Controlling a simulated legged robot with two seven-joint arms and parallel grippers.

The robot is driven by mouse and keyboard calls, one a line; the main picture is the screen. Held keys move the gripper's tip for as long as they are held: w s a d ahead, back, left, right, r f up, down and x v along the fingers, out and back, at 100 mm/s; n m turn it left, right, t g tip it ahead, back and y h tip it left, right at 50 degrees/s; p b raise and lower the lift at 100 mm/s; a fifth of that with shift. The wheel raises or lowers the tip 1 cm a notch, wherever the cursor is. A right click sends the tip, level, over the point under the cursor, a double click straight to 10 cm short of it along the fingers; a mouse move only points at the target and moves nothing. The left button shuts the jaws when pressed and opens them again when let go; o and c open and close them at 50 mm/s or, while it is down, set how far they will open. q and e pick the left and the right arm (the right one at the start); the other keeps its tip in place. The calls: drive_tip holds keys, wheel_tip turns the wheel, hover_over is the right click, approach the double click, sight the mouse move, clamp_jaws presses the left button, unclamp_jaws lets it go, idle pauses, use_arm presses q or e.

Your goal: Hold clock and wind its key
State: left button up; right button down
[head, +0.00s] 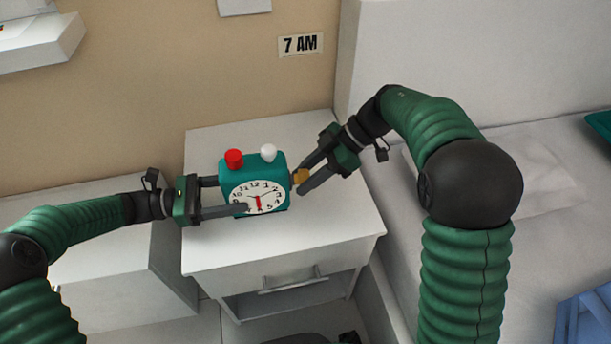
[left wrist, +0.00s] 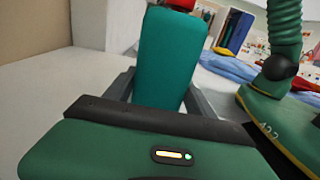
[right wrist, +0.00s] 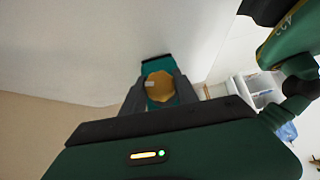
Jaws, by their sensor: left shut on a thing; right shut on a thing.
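The clock (head: 278,173) is a teal box with a white dial, a red hand, and a red and a white knob on top. It stands upright on the white nightstand (head: 330,222). My left gripper (head: 225,198) is shut on the clock body from the left, one finger across the front and one behind. The clock's teal side (left wrist: 165,62) fills the middle of the left wrist view. The gold key (head: 300,176) sticks out of the clock's right side. My right gripper (head: 299,180) is shut on the key, which also shows between its fingers in the right wrist view (right wrist: 160,88).
A "7 AM" sign (head: 300,44) is on the wall behind. A bed (head: 530,150) lies to the right and a lower white cabinet (head: 95,270) to the left. The nightstand's top is clear around the clock. Its drawer handle (head: 290,284) faces front.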

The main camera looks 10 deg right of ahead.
drive_tip(key=m+g, duration=0.2)
drive_tip(key=g, duration=0.1)
drive_tip(key=shift+w+f+g, duration=0.1)
drive_tip(key=shift+w+g, duration=0.1)
drive_tip(key=shift+g, duration=0.1)
drive_tip(key=m+g+y, duration=0.1)
drive_tip(key=g, duration=0.2)
drive_tip(key=shift+a+f+m, duration=0.1)
drive_tip(key=shift+f+m, duration=0.05)
drive_tip(key=shift+m, duration=0.15)
idle(0.4)
drive_tip(key=c, duration=1)
unclamp_jaws()
drive_tip(key=shift+o, duration=0.3)
drive_tip(key=shift+r, duration=0.2)
drive_tip(key=shift+s, duration=0.15)
